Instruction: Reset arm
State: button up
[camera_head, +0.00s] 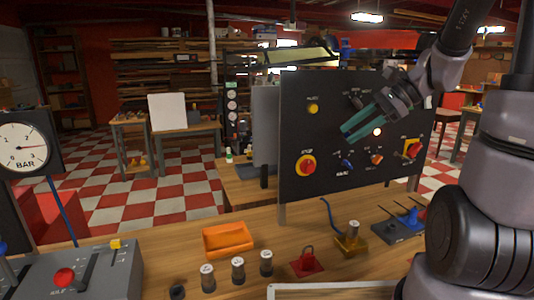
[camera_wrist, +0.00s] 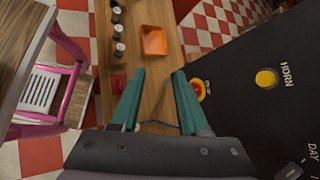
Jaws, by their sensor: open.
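My gripper (camera_head: 352,133) has teal fingers and is raised in front of the black control panel (camera_head: 300,120), near its upper right part in the head view. In the wrist view the two fingers of my gripper (camera_wrist: 156,90) stand apart with nothing between them. The workbench top shows below and beyond them. Whether a finger touches the panel cannot be told.
The panel carries a red-and-yellow stop knob (camera_head: 306,165), a yellow button (camera_head: 313,109) and several switches.

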jog(key=s+d+r+n+t+h, duration=0.3)
jog(key=s+r+n+t+h, duration=0.1)
jog(key=s+r+n+h, duration=0.3)
jog(key=s+r+n, duration=0.2)
jog(key=s+n, duration=0.1)
jog(key=shift+n+t+h, duration=0.3)
jog(key=shift+n+t, duration=0.1)
